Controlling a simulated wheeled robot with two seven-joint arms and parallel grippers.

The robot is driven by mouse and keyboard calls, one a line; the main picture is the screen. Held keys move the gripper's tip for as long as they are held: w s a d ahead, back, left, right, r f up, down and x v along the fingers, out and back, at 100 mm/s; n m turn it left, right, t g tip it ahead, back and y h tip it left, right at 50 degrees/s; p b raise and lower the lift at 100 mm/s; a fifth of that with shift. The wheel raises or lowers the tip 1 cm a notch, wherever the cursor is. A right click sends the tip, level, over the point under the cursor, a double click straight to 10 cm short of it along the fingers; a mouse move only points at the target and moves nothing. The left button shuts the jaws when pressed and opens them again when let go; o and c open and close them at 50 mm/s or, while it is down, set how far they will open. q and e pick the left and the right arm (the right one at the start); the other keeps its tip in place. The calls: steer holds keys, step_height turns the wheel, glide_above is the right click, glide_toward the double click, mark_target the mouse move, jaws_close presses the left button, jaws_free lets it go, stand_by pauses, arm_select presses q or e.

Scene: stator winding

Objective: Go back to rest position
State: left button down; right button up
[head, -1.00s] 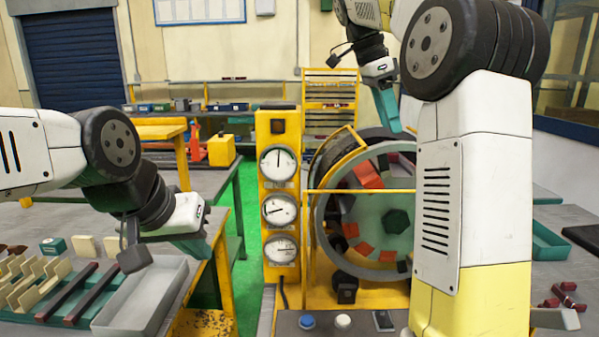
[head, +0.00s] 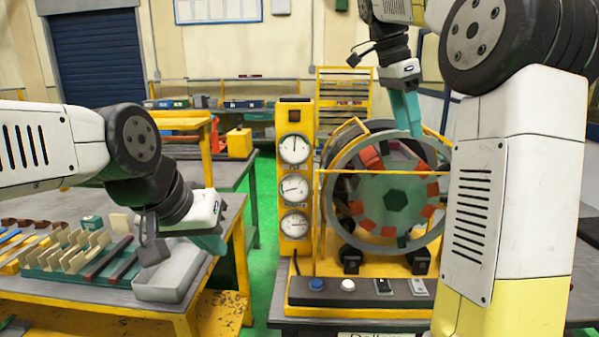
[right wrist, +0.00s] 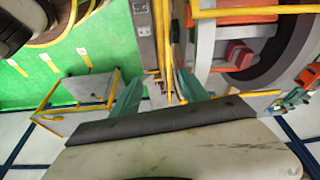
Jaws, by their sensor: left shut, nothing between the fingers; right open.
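My left gripper (head: 211,243) is shut and empty, low over the right part of the grey tray (head: 172,274) on the left table. My right gripper (head: 410,108) is raised at the upper right, in front of the upper part of the stator ring (head: 338,190). In the right wrist view its two green fingers (right wrist: 158,92) are spread apart with nothing between them. My right arm hides the area right of the stator.
A yellow gauge column (head: 296,245) with three dials stands left of the stator, with a yellow rail frame in front. A control panel (head: 330,294) with buttons lies below. A rack of cream separators (head: 85,250) and dark bars lies left of the tray. Green floor shows between the tables.

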steer(key=s+a+f+n+t+y, duration=0.3)
steer(key=s+a+f+n, duration=0.1)
steer(key=s+f+n, duration=0.4)
steer(key=s+a+f+n+t+y, duration=0.2)
steer(key=s+a+f+n, duration=0.2)
steer(key=s+f+n, duration=0.4)
steer(key=s+n, duration=0.1)
steer(key=s, duration=0.2)
steer(key=shift+s+a+t+y, duration=0.35)
steer(key=shift+s+t+y, duration=0.05)
steer(key=shift+r, duration=0.1)
